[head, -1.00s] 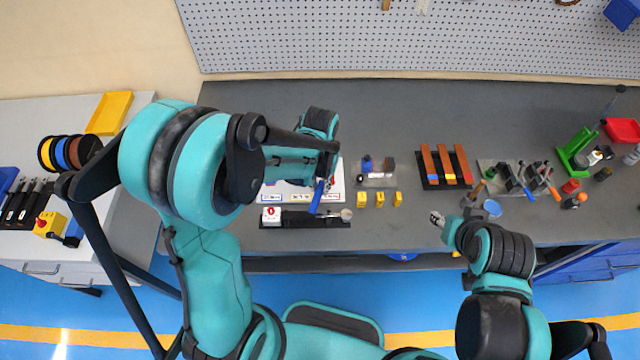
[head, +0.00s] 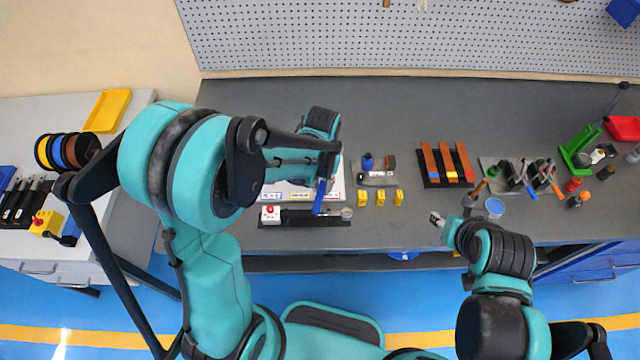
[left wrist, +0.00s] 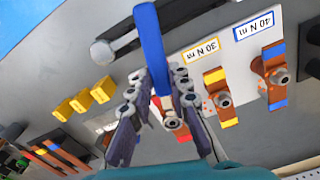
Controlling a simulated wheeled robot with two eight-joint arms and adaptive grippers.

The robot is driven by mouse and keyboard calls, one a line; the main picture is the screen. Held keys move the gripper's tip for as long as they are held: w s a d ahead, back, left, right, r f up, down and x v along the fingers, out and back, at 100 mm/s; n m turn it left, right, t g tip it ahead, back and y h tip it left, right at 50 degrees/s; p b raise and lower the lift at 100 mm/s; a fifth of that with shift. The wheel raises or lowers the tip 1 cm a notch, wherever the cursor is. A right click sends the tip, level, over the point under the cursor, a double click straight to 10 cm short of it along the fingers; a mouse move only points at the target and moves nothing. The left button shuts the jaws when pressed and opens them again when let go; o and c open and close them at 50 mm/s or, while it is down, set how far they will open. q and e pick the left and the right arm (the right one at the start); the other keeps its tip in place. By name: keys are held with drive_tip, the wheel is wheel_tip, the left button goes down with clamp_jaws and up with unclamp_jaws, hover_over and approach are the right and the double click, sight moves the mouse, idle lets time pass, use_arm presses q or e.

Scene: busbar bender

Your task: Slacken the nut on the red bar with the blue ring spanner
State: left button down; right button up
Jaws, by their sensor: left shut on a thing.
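The blue ring spanner (head: 319,198) is in my left gripper (head: 326,176), over the white board on the bench. In the left wrist view the blue spanner (left wrist: 151,42) runs down between the fingers of my left gripper (left wrist: 160,103), which are shut on it. Its lower end is close to a nut (left wrist: 172,123) on a bar with a red patch (left wrist: 184,137). The fingers hide much of that bar, and I cannot tell whether the ring is seated around the nut. My right gripper (head: 437,218) is low near the bench's front edge; its jaws are too small to read.
Bars with yellow (left wrist: 219,96) and blue (left wrist: 276,76) marks stand beside it, by 30 N m and 40 N m labels. A black tool with a pale knob (left wrist: 102,52) lies along the board. Yellow blocks (head: 381,198) and a rack of copper bars (head: 430,181) are to the right.

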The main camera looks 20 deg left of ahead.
use_arm(q)
drive_tip(key=shift+d+n, duration=0.3)
drive_tip(key=shift+w+d+n, duration=0.1)
drive_tip(key=shift+d+n, duration=0.45)
drive_tip(key=shift+n, duration=0.65)
drive_tip(key=shift+w+d+r+p, duration=0.1)
drive_tip(key=shift+d+r+p, duration=0.15)
drive_tip(key=shift+r+p, duration=0.8)
drive_tip(key=shift+d+r+p, duration=0.2)
drive_tip(key=shift+r+p, duration=0.35)
drive_tip(key=shift+r, duration=0.95)
